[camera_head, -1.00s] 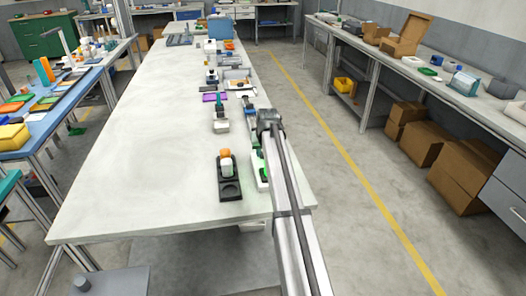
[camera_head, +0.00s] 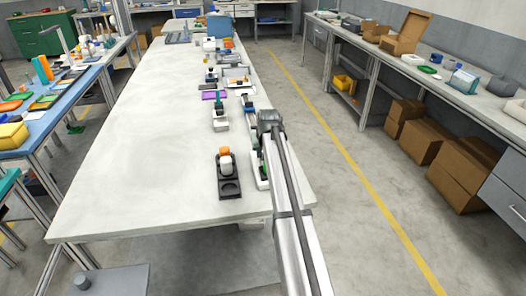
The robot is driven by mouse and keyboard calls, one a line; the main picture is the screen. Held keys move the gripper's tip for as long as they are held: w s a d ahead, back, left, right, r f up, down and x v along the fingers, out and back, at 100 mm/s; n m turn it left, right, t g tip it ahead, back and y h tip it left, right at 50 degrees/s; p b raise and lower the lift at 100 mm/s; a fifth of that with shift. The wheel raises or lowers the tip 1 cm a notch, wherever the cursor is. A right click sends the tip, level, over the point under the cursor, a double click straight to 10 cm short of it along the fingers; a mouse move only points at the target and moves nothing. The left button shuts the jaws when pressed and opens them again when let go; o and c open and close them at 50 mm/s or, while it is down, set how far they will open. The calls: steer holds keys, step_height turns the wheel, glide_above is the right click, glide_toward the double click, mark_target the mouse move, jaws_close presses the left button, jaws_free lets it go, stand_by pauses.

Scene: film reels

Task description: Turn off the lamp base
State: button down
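A low white base (camera_head: 258,171) stands near the right edge of the long white table, partly behind my arm. It appears to be the lamp base; its dark green top is mostly hidden. The dark end of my arm (camera_head: 270,121) is above the table edge, just beyond the base in the picture. My gripper's fingers are hidden or too small to make out, so I cannot tell whether they touch the base.
Left of the base, a black holder (camera_head: 229,187) carries a white bottle with an orange cap (camera_head: 225,152). A grey-and-white device (camera_head: 219,118) and a purple tray (camera_head: 213,94) stand farther back. The table's left half (camera_head: 140,150) is clear.

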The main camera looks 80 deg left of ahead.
steer(key=c, duration=0.9)
jaws_free()
steer(key=shift+d, duration=0.2)
steer(key=v, duration=1.4)
steer(key=shift+a, duration=0.1)
steer(key=shift+f, duration=0.1)
